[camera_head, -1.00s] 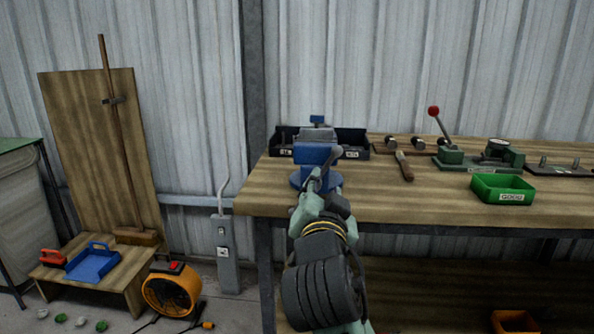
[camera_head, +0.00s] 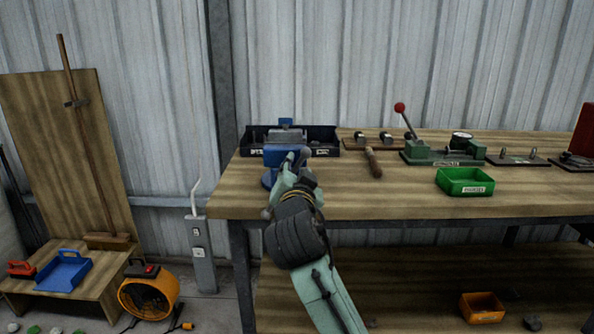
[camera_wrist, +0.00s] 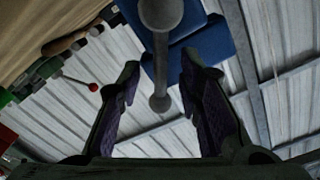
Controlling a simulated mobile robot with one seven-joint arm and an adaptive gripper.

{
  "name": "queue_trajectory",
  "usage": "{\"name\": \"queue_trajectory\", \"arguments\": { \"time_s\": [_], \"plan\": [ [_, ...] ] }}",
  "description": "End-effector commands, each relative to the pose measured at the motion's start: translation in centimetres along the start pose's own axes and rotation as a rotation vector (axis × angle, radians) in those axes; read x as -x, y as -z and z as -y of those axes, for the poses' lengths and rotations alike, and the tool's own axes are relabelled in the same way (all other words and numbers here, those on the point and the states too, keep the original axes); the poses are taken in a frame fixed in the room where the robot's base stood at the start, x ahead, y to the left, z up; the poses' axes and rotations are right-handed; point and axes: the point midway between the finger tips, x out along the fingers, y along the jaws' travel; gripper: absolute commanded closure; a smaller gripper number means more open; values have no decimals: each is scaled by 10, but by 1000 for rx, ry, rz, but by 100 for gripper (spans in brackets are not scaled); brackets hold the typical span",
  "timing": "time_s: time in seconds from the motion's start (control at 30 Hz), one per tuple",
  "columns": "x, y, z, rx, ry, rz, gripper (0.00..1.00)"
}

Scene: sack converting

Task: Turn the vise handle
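The blue vise (camera_head: 277,153) stands on the left end of the wooden workbench, near its front edge. Its grey vise handle (camera_head: 304,155) partly shows beside my gripper (camera_head: 293,167), which covers the front of the vise. In the wrist view, the handle (camera_wrist: 161,65) is a grey bar with rounded ends, and the blue vise body (camera_wrist: 207,45) is behind it. My gripper (camera_wrist: 162,105) is open, with one dark finger on each side of the bar. Gaps show between the bar and both fingers.
A black bin (camera_head: 323,140) stands behind the vise. A hammer (camera_head: 373,162), a green press with a red-knobbed lever (camera_head: 443,152) and a green tray (camera_head: 464,181) are to the right. The bench front between them is clear. An orange bin (camera_head: 482,307) is on the lower shelf.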

Motion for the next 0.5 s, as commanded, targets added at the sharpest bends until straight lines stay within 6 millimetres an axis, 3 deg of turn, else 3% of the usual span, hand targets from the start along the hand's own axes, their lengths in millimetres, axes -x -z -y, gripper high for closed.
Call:
{"name": "queue_trajectory", "arguments": {
  "time_s": [0.1, 0.5],
  "plan": [
    [0, 0, 0, 0, 0, 0, 69],
    [0, 0, 0, 1, 0, 0, 96]
  ]
}}
